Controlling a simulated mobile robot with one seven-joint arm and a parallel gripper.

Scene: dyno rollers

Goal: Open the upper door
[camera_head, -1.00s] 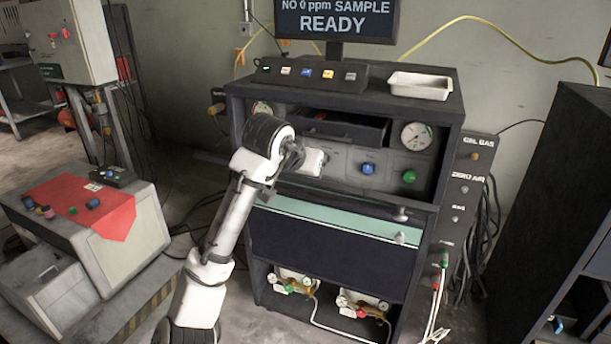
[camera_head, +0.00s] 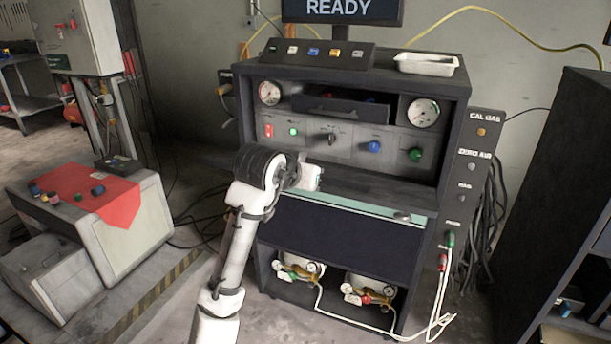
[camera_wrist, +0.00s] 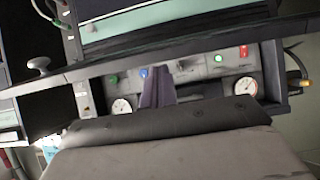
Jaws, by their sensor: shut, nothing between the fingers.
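The cabinet (camera_head: 462,120) stands ahead with its upper compartment uncovered, showing gauges, a drawer and a row of controls. A dark flat surface (camera_head: 385,186) lies below the controls; I cannot tell whether it is the upper door or a shelf. Below it run a teal strip with a knob (camera_head: 402,216) and a dark lower panel (camera_head: 335,240). My gripper (camera_head: 316,178) is in front of the left-middle of the compartment, shut and empty. In the upside-down wrist view, its fingers (camera_wrist: 152,88) point toward the controls, and a long dark bar (camera_wrist: 200,45) crosses beyond them, near a knob (camera_wrist: 38,64).
A white tray (camera_head: 426,65) and a button box (camera_head: 318,52) sit on top of the cabinet. Hoses (camera_head: 440,300) hang at its right side. A grey bench with a red cloth (camera_head: 85,188) stands at left, and a dark shelf unit (camera_head: 545,190) at right.

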